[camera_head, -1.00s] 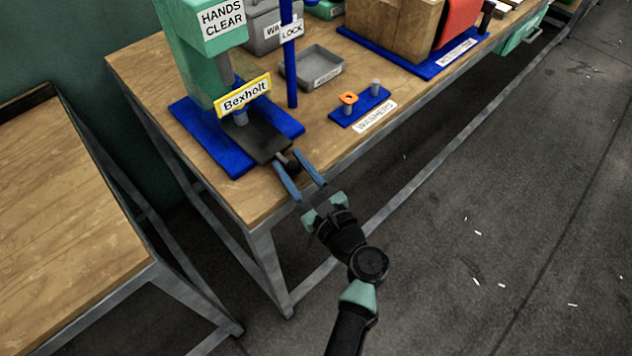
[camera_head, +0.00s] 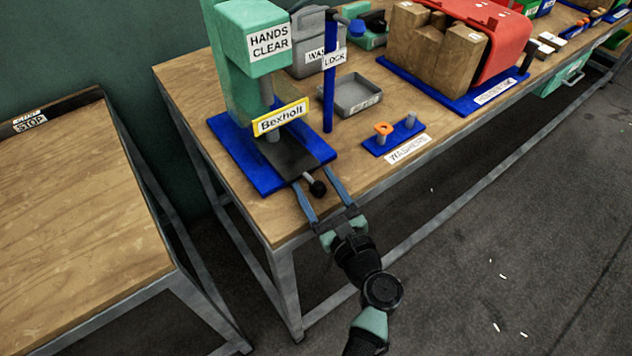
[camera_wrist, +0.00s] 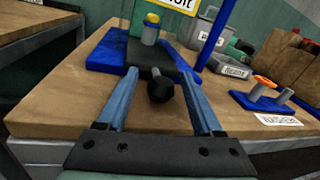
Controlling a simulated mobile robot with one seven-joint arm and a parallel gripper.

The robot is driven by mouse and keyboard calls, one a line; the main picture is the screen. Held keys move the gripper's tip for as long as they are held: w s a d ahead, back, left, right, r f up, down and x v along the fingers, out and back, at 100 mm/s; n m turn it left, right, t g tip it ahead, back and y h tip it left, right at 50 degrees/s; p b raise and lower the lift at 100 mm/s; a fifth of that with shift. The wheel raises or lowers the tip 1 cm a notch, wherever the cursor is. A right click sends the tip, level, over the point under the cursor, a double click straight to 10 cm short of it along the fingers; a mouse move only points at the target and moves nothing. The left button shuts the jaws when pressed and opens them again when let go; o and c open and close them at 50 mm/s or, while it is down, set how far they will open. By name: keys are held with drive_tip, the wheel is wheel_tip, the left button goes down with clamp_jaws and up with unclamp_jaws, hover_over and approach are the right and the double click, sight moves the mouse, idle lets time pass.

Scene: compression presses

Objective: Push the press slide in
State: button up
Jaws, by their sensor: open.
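The green press (camera_head: 245,65) stands on a blue base (camera_head: 238,165) near the table's left end, with a yellow "Bexholt" label. Its dark slide (camera_head: 293,155) lies on the base under the ram, with a rod and a round black knob (camera_head: 317,188) at its front. In the wrist view the knob (camera_wrist: 161,90) sits between my fingers, and the slide (camera_wrist: 150,62) lies behind it. A grey cylinder with a yellow top (camera_wrist: 150,30) stands on the slide. My gripper (camera_head: 321,188) is open, its blue fingers on either side of the knob with gaps visible.
A blue post with a "LOCK" sign (camera_head: 330,85) stands right of the press. A grey tray (camera_head: 357,95) and a blue washer stand with pegs (camera_head: 394,137) are further right. Another wooden table (camera_head: 75,200) stands to the left, across a gap.

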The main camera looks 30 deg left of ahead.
drive_tip(key=v, duration=1.2)
drive_tip(key=shift+s+d, duration=0.25)
drive_tip(key=shift+d, duration=0.05)
